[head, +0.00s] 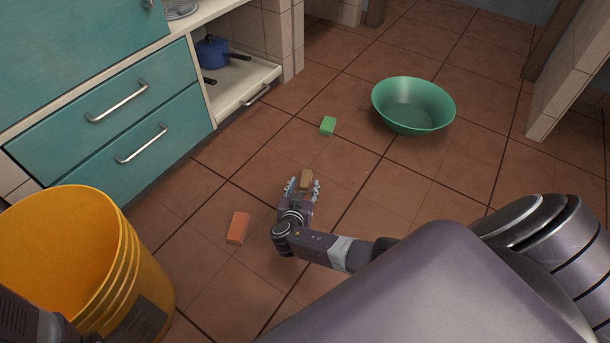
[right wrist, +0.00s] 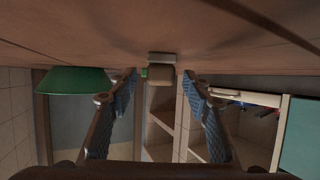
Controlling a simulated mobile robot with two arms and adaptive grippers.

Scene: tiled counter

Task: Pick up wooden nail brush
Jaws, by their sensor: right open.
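The wooden nail brush (head: 306,178) is a small tan-brown block on the tiled floor, near the middle of the head view. My right gripper (head: 303,187) is low at the floor with its fingers open on either side of the brush. In the right wrist view the brush (right wrist: 161,75) shows end-on, between and beyond the open fingertips (right wrist: 160,88). I cannot tell whether either finger touches it.
An orange block (head: 238,227) lies left of my right gripper, and a green sponge (head: 328,125) lies beyond it. A green basin (head: 412,104) stands farther right. A yellow bucket (head: 130,262) is at lower left, beside teal drawers (head: 110,120). Floor around the brush is clear.

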